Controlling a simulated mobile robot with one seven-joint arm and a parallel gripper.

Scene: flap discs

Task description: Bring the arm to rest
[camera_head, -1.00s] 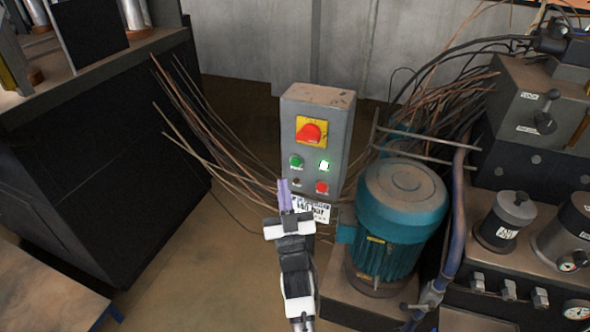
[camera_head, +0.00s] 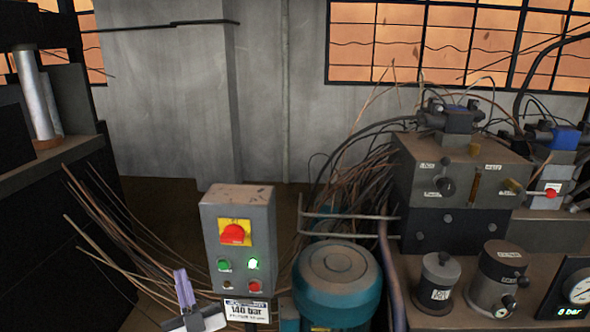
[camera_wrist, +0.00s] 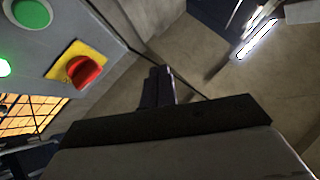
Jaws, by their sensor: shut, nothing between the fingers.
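My gripper (camera_head: 183,289) is at the lower left of the grey control box in the head view, its purple-tinted fingers pointing up. Most of my arm is below the picture edge. In the wrist view the fingers (camera_wrist: 158,87) are dark, together and empty. The control box (camera_head: 240,205) carries a red knob (camera_head: 233,234) on a yellow plate, a green button, a lit green lamp (camera_head: 252,264) and a red button. In the wrist view the red knob (camera_wrist: 84,71) and the lit lamp (camera_wrist: 4,67) are left of the fingers. No contact with the box is visible.
A teal motor (camera_head: 337,290) stands right of the box. A hydraulic block (camera_head: 455,170) with valves and a gauge (camera_head: 578,290) fills the right. Loose brown rods (camera_head: 110,235) spread left of the box. A dark bench (camera_head: 50,180) is at the far left.

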